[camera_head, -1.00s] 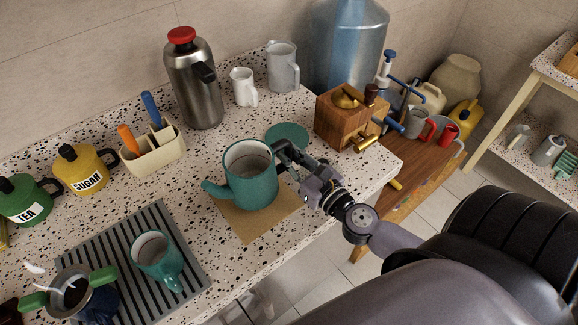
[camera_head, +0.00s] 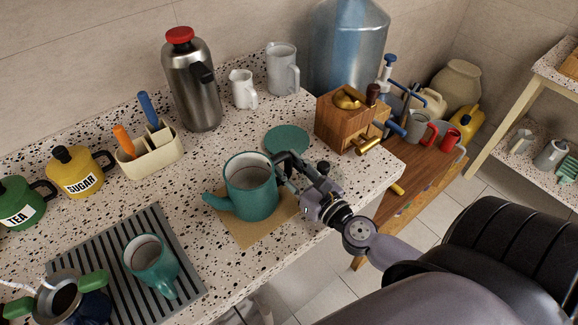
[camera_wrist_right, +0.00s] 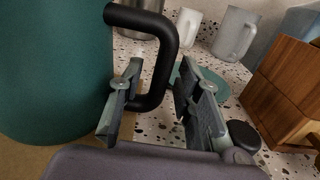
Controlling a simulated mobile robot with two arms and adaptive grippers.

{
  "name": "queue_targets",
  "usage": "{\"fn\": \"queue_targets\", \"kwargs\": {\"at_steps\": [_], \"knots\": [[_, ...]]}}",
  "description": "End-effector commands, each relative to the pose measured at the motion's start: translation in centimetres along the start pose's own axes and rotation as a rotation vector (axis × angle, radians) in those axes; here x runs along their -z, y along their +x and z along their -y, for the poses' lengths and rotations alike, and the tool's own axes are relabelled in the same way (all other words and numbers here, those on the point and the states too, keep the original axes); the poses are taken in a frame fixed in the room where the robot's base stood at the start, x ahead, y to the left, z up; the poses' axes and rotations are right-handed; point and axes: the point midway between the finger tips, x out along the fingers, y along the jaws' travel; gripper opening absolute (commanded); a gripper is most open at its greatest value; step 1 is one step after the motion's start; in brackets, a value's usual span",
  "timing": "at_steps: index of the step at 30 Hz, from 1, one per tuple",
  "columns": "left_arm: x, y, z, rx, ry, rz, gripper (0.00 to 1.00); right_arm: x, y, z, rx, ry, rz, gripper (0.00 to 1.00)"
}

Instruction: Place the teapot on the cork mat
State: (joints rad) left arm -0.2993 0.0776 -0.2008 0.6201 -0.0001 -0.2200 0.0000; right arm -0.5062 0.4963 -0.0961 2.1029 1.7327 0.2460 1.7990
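The teal teapot (camera_head: 249,190) stands upright on the brown cork mat (camera_head: 246,236), its base seeming to rest on it. Its spout points left, its top is open and its black handle (camera_wrist_right: 170,45) is on the right. My right gripper (camera_wrist_right: 160,105) is at the handle, with one finger on each side. Gaps show between the fingers and the handle, so it is open. In the head view the right gripper (camera_head: 287,170) reaches in from the right and hides the handle's side. My left gripper is not in view.
A teal lid (camera_head: 287,139) lies behind the teapot. A wooden grinder (camera_head: 345,122) stands at right near the counter's edge. A striped grey mat (camera_head: 190,285) with a teal mug (camera_head: 150,265) is at front left. A steel flask (camera_head: 191,85) and white jugs stand behind.

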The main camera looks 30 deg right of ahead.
Motion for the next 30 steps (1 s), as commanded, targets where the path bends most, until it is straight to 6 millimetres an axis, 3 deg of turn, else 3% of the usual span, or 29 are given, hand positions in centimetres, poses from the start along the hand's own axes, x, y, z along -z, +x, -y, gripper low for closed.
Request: {"fn": "queue_targets", "kwargs": {"at_steps": [11, 30], "knots": [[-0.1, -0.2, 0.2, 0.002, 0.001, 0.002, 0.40, -0.2, -0.3, 0.0, 0.000, 0.000, -0.002, 0.32], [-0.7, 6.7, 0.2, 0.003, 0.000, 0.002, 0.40, 0.3, -10.2, 0.0, 0.001, 0.000, -0.004, 0.32]]}}
